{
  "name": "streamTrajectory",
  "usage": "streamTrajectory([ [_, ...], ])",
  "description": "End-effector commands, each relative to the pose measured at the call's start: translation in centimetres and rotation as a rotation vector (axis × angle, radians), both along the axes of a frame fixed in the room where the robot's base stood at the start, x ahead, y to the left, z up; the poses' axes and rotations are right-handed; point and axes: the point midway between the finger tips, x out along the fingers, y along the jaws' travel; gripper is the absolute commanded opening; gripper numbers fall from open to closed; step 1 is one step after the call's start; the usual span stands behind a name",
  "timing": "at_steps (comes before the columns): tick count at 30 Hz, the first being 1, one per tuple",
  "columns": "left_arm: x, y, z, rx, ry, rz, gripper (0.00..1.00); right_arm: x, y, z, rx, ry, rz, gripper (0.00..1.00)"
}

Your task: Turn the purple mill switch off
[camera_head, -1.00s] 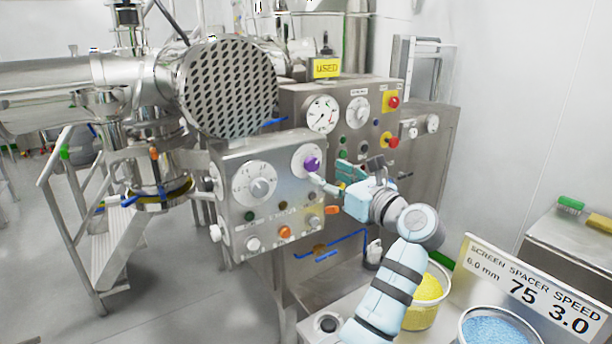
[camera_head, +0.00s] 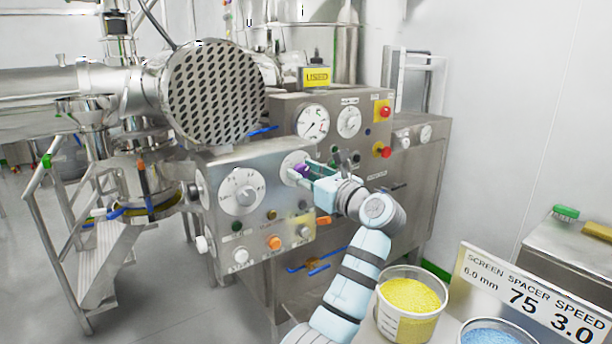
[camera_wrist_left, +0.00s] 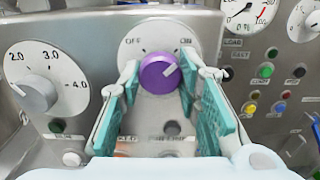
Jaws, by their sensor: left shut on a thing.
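The purple mill switch (camera_head: 301,168) is a round knob on a white dial at the upper right of the steel control panel (camera_head: 270,205). In the left wrist view the purple switch (camera_wrist_left: 158,75) has a white mark pointing up and right, toward the ON label; OFF is printed at upper left. My left gripper (camera_head: 304,171) is shut on the switch, with one teal-padded finger on each side of it. The left gripper (camera_wrist_left: 160,82) also shows in the left wrist view. My right gripper is not in view.
A larger numbered dial (camera_head: 241,191) sits left of the switch. An orange knob (camera_head: 274,242) and other small buttons lie below. A taller panel with gauges (camera_head: 312,122) and red buttons stands behind. A yellow-filled tub (camera_head: 408,297) stands near my arm.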

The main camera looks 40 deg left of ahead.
Motion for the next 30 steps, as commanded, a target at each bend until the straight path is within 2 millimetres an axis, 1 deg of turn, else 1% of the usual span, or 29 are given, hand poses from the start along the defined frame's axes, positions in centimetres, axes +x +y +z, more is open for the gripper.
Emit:
streamTrajectory([
  [7, 0.1, -0.1, -0.1, -0.015, -0.036, -0.001, 0.03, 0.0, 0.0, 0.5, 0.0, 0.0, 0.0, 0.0],
  [13, 0.1, -0.1, 0.0, -0.046, -0.135, -0.001, 0.03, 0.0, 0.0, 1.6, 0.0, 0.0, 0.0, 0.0],
  [21, 0.1, -0.2, 0.0, -0.112, -0.354, 0.0, 0.03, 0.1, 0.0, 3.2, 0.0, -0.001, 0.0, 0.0],
  [30, 0.2, -0.2, -0.1, -0.195, -0.627, 0.0, 0.03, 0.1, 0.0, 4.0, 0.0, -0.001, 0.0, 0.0],
])
